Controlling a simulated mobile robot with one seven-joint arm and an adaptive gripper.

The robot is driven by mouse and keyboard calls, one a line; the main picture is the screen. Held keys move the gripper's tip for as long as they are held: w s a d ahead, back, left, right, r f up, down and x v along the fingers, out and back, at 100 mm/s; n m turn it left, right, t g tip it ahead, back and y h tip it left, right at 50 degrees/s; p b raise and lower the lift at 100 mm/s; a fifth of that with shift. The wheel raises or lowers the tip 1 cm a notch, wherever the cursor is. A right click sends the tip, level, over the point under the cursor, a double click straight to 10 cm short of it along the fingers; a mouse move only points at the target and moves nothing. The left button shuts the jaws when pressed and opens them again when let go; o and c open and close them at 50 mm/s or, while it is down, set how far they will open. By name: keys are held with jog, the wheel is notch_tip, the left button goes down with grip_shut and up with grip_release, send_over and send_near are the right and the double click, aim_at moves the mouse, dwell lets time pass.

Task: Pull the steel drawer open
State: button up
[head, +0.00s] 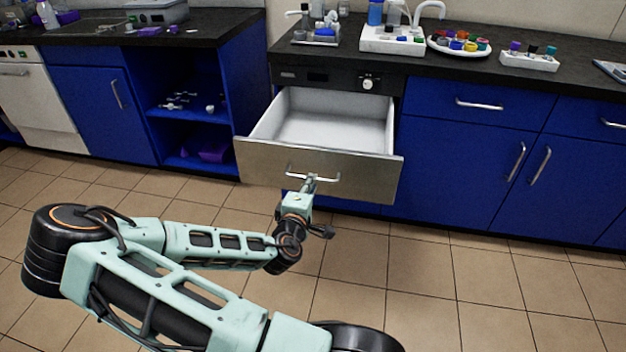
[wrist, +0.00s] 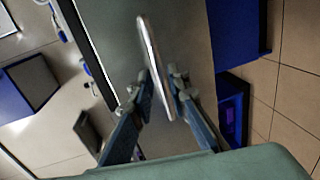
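The steel drawer (head: 240,152) stands pulled out from under the counter, with its white, empty-looking inside (head: 330,122) showing in the head view. Its bar handle (head: 331,179) is on the front panel. My gripper (head: 311,182) is at the left part of this handle. In the wrist view the handle (wrist: 149,40) runs between the two fingertips of my gripper (wrist: 160,76), which are drawn in close on either side of it. The fingers look shut on the bar. The drawer front (wrist: 188,45) lies behind them.
A black control panel with a knob (head: 367,84) sits above the drawer. Blue cabinets (head: 470,165) stand to the right, an open blue shelf unit (head: 190,115) to the left. Labware, including a white tray of coloured caps (head: 459,44), stands on the counter. Tiled floor (head: 470,290) is clear in front.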

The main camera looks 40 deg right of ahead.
jog(key=v, duration=0.3)
jog(key=shift+s+a+r, duration=0.1)
jog(key=shift+s+a, duration=0.1)
jog(key=shift+a, duration=0.05)
dwell(0.4)
